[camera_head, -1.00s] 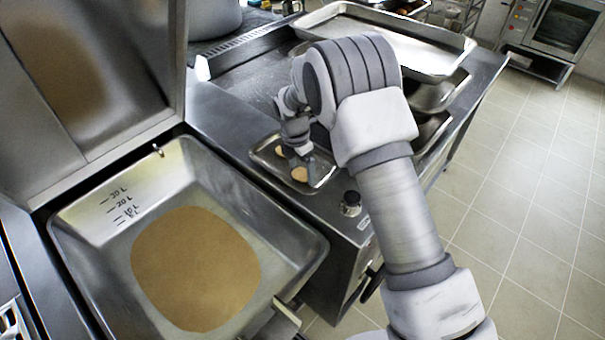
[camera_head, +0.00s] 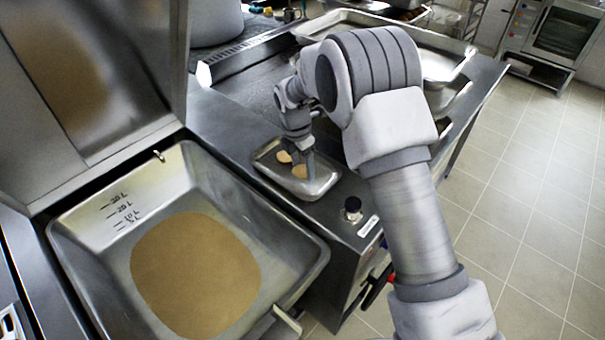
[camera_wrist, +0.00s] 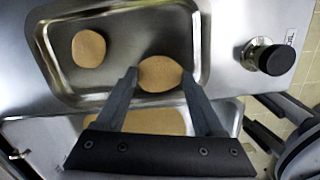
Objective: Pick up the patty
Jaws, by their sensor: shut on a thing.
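Two round tan patties are in a small shallow metal tray (camera_head: 322,186) on the steel counter. One patty (camera_wrist: 160,74) sits between my fingertips at the tray's near edge in the wrist view; it also shows in the head view (camera_head: 300,171). The other patty (camera_wrist: 89,48) lies flat on the tray floor to the left, apart from my fingers; in the head view (camera_head: 284,157) it is partly beside my wrist. My gripper (camera_wrist: 160,78) is shut on the first patty, one finger on each side. I cannot tell whether this patty is clear of the tray floor.
A large tilting pan (camera_head: 290,225) with a flat brown patch in its bottom stands at the left, its lid raised. A black knob (camera_head: 352,204) is on the counter right of the tray. Larger metal trays (camera_head: 440,62) are stacked behind my arm. A pot (camera_head: 214,22) stands at the back.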

